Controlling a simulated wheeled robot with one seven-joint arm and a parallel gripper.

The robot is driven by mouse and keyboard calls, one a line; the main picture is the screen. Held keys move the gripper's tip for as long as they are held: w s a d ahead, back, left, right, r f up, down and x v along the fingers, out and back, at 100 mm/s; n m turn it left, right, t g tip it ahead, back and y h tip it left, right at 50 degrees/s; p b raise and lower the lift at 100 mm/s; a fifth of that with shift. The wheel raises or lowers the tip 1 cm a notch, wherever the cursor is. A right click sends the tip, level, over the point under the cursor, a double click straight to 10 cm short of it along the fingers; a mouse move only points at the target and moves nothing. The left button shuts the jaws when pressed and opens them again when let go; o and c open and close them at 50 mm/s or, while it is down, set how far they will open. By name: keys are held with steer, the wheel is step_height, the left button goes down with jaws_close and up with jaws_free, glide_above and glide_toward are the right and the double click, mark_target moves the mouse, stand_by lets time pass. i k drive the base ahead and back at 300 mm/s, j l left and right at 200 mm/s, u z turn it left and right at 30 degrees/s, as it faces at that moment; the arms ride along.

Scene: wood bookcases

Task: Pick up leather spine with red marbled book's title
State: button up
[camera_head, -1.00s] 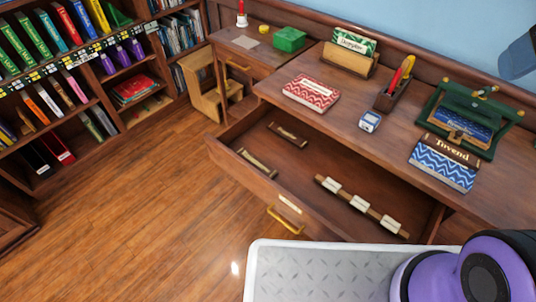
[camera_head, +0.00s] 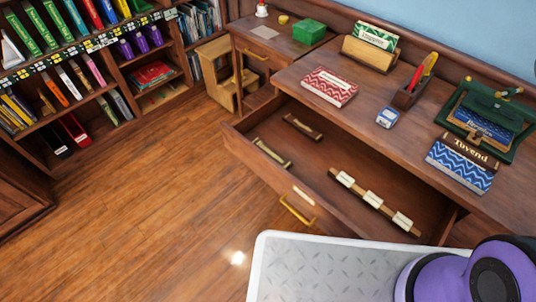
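A red book with a white zigzag cover (camera_head: 330,87) lies flat on the desk top, above the open drawer. Two small brown spine-like pieces lie in the drawer: one in its far part (camera_head: 303,127) and one with a pale strip by the left wall (camera_head: 271,154). I cannot read any title on them, so I cannot tell which belongs to the red book. A blue zigzag book (camera_head: 459,168) on the desk has a dark brown spine piece reading "Tuvend" (camera_head: 470,152) at its upper edge. My gripper is not in view; only a purple part of my arm shows at bottom right.
The drawer (camera_head: 238,151) is pulled out and also holds a wooden strip with white labels (camera_head: 375,201). Bookcases stand left; floor (camera_head: 150,200) is clear.

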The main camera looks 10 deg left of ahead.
mark_target(286, 162)
steer(key=j, duration=0.4)
steer(key=k+j+z, duration=0.1)
steer(key=j, duration=0.25)
steer(key=k+j, duration=0.15)
steer(key=j, duration=0.25)
steer(key=i+j+z, duration=0.1)
steer(key=j, duration=0.45)
steer(key=i+j+z, duration=0.15)
steer(key=j, duration=0.4)
steer(key=i+j+z, duration=0.1)
steer(key=j, duration=0.45)
steer(key=j+z, duration=0.15)
steer(key=j, duration=0.4)
steer(key=i+j, duration=0.15)
steer(key=j, duration=0.2)
steer(key=i+j+z, duration=0.1)
steer(key=j, duration=0.25)
steer(key=i+j, duration=0.25)
steer(key=i+j+z, duration=0.1)
steer(key=j, duration=0.35)
